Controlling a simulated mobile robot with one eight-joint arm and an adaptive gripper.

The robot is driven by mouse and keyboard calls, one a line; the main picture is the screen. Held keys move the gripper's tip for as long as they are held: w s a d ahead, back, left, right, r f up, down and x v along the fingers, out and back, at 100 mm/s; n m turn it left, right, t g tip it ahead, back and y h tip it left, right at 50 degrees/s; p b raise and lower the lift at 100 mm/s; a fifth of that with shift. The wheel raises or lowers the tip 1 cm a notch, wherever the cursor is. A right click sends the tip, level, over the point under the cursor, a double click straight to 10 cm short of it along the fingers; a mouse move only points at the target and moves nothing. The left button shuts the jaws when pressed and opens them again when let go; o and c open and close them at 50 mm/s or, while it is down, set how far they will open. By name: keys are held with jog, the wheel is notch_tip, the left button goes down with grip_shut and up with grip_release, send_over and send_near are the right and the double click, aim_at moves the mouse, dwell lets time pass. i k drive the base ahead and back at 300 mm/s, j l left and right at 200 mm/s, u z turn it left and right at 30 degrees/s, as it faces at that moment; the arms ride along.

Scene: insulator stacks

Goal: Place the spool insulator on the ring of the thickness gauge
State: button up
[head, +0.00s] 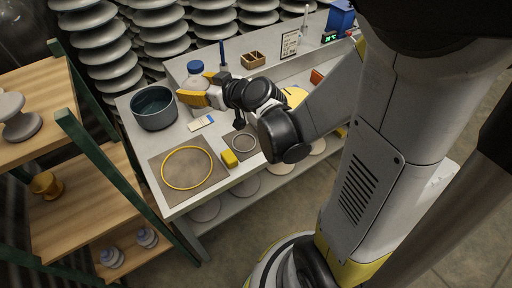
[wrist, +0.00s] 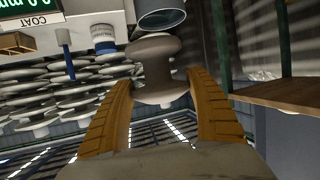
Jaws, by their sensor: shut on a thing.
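A grey spool insulator (wrist: 158,68) with two wide flanges is between the two orange-yellow fingers of my gripper (wrist: 162,80) in the wrist view. In the head view my gripper (head: 195,92) is over the far left part of the bench, by a blue-capped bottle (head: 195,68); the held spool is not clearly visible there. A yellow ring (head: 165,176) lies on a brown mat at the front left. A smaller grey ring (head: 235,146) lies on another mat, beside a small yellow block (head: 229,158). I cannot tell which ring belongs to the thickness gauge.
A dark teal pot (head: 153,116) stands at the bench's left end. A small white-and-blue item (head: 201,122) lies near the mats. A wooden box (head: 252,60) and a sign (head: 290,43) are at the back. A wooden shelf (head: 40,90) with a grey insulator (head: 18,118) stands left.

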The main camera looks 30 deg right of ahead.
aim_at(244, 143)
jog(key=k+j+z, duration=0.1)
jog(key=j+z, duration=0.35)
jog(key=k+j+z, duration=0.2)
jog(key=z, duration=0.2)
jog(key=k+j+z, duration=0.25)
jog(key=j+z, duration=0.2)
jog(key=k+j+z, duration=0.2)
jog(key=z, duration=0.2)
